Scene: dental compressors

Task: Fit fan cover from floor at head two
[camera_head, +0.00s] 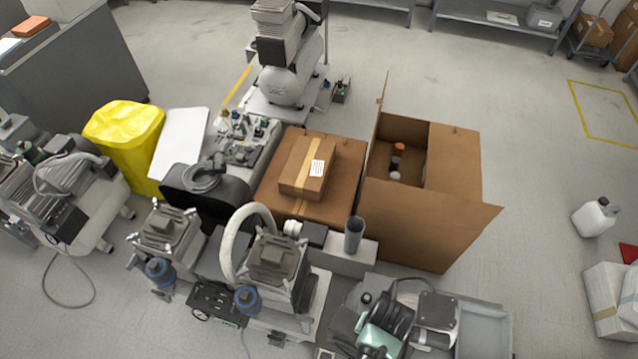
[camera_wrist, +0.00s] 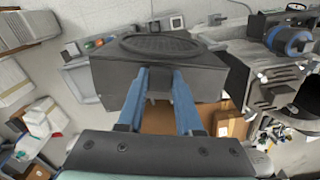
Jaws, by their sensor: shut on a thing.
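In the wrist view my gripper (camera_wrist: 160,76) has its two blue fingers on the near side of the fan cover (camera_wrist: 115,78). The cover is a dark grey box with a round ribbed grille on its upper face. The fingers are shut on it; the exact grip spot is partly hidden. A compressor head with a blue cylinder (camera_wrist: 290,40) stands to the right, apart from the cover. In the head view two finned heads, a left one (camera_head: 165,230) and a right one (camera_head: 275,258), stand at lower centre. I cannot tell which is head two.
An open cardboard box (camera_head: 425,225) stands behind the equipment, beside a closed carton (camera_head: 305,168). A white hose (camera_head: 230,240) arches beside the right head. A white jug (camera_head: 594,217) stands at right. Open floor lies at right.

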